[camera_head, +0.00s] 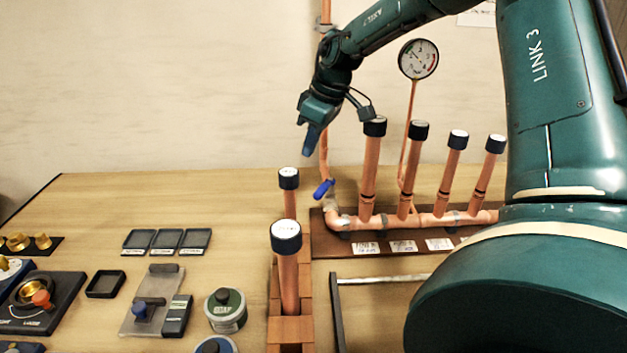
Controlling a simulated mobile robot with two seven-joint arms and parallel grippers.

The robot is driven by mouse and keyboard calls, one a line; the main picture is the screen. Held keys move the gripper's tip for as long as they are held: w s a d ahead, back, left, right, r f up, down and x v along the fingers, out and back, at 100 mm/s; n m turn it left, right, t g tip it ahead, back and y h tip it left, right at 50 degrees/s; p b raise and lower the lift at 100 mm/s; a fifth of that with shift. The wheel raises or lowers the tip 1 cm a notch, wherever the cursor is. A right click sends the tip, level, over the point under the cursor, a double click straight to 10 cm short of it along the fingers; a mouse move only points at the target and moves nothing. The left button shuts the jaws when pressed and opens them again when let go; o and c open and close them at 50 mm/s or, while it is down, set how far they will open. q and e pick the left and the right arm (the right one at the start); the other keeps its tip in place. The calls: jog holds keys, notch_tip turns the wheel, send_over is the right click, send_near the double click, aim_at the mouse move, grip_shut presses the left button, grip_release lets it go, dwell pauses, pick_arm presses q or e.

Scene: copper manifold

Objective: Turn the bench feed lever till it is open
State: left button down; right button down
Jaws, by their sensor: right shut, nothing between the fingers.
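A blue lever (323,188) sits at the left end of the copper manifold (385,223), beside the bend where a vertical copper pipe (324,158) comes down. It looks tilted, its outer end pointing down and to the left. I take it for the bench feed lever; no label on it can be read. My right gripper (308,152) is shut and empty, its fingers pointing down, above and slightly left of the lever and apart from it in the picture. My left gripper is not in view.
Several capped copper tubes (370,165) stand on the manifold, with a gauge (418,59) behind. Two more capped tubes (288,262) stand in a wooden rack in front. Small trays (167,240) and a soap tin (226,311) lie at left. My right arm hides the right side.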

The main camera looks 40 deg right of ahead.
aim_at(324, 187)
notch_tip(324, 187, down, 9)
jog(key=p, duration=0.2)
jog(key=shift+s+d+p, duration=0.15)
jog(key=shift+s+p, duration=0.1)
jog(key=shift+p, duration=0.05)
jog(key=shift+f, duration=0.1)
jog(key=shift+d, duration=0.1)
